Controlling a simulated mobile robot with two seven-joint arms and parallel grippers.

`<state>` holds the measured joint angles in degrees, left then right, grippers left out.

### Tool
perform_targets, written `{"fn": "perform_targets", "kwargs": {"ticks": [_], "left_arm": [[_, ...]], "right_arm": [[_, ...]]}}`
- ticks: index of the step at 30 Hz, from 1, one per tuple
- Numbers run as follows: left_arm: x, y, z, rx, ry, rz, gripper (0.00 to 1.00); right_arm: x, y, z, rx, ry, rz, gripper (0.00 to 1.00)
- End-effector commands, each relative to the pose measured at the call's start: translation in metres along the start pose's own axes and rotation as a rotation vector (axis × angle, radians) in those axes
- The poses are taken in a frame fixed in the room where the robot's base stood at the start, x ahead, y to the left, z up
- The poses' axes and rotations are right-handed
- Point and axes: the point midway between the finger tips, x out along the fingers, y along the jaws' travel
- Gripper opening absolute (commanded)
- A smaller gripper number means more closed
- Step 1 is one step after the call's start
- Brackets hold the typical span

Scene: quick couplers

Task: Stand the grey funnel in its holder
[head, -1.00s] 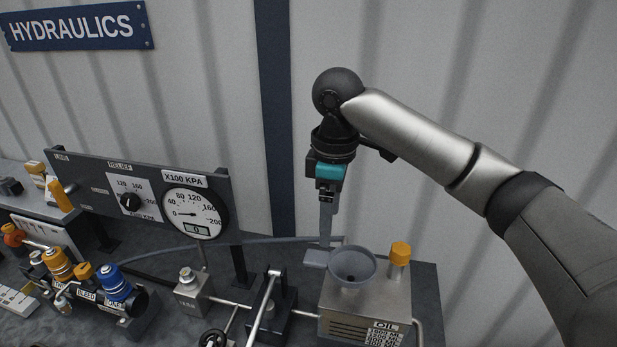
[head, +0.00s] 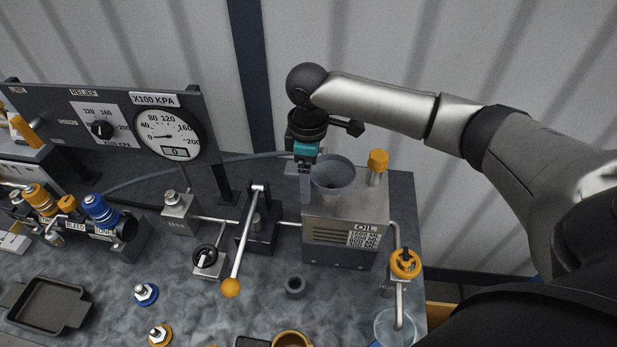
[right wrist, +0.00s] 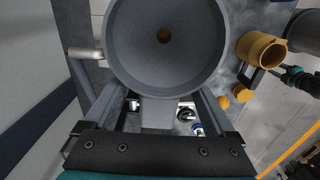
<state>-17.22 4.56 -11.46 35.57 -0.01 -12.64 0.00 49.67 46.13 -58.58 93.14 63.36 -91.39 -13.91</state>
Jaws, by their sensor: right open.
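The grey funnel (head: 333,174) sits upright in the top of the metal OIL tank (head: 328,218). In the right wrist view the funnel bowl (right wrist: 165,70) fills the upper middle, and its flat grey tab lies between my fingers. My right gripper (head: 305,188) points down at the funnel's left side. It is open, its fingers (right wrist: 158,106) on either side of the tab with gaps. A small dark ring (head: 296,287) on the bench in front of the tank looks like the holder. A dark and teal part at the right wrist view's right edge (right wrist: 302,80) looks like my left gripper.
An orange-capped post (head: 377,165) stands right of the funnel. A lever with an orange knob (head: 231,287) stands left of the ring. An orange valve (head: 405,264) and a glass jar (head: 396,328) are at right. An orange mug (right wrist: 262,50) is in front.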

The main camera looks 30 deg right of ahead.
Motion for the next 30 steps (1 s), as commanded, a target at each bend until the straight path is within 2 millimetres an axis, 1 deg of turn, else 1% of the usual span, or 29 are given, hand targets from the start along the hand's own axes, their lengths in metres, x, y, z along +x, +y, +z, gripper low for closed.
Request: {"fn": "perform_targets", "kwargs": {"ticks": [1,4,13,30], "left_arm": [[-0.0002,0.0001,-0.0014,0.000,0.002,0.000,0.50],[-0.0002,0.0000,-0.0022,0.000,0.004,0.000,0.50],[-0.0002,0.0001,-0.0022,0.000,0.004,0.000,0.50],[-0.0001,0.0001,-0.0015,0.000,0.002,0.000,0.50]], "right_arm": [[0.0043,-0.0003,0.0000,0.000,-0.001,0.000,0.90],[0.0087,0.0000,0.0001,0.000,-0.001,0.000,0.90],[0.0101,0.0000,0.0000,-0.001,0.000,0.001,0.89],[0.0100,0.0001,0.0006,0.000,-0.002,0.000,0.25]]}}
